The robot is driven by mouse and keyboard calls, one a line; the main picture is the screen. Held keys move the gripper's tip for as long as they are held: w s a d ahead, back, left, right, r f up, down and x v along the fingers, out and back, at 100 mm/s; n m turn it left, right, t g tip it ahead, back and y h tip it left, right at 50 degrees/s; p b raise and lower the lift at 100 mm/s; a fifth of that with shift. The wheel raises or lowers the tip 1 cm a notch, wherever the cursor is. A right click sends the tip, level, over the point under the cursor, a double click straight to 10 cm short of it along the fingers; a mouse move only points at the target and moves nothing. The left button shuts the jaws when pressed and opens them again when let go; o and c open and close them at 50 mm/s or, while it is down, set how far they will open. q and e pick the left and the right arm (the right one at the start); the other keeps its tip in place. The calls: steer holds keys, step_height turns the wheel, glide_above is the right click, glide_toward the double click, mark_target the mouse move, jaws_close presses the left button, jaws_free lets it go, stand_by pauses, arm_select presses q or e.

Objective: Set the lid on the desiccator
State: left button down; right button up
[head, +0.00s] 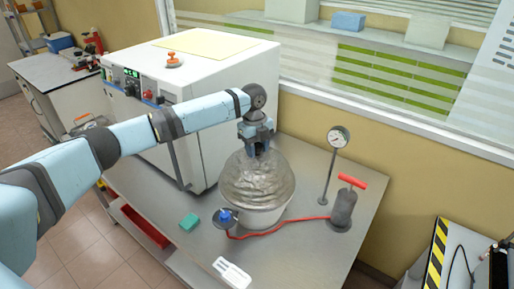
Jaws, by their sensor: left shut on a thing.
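The desiccator (266,217) is a pale round vessel standing on the grey metal table. Its domed, greyish see-through lid (258,184) is over the top of the vessel, and its lower edge appears at or very near the rim; I cannot tell whether it touches all round. My left gripper (260,150) points down from above and is shut on the knob at the top of the lid. The knob is mostly hidden by the fingers. My right gripper does not show in the head view.
A red hose (278,229) runs from a blue-topped fitting (226,216) to a hand pump with a red handle (347,200). A gauge on a stand (338,138) is behind. A white oven (205,90) stands left.

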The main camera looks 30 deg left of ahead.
arm_select(q)
steer(key=shift+f, duration=0.5)
steer(key=c, duration=0.6)
jaws_free()
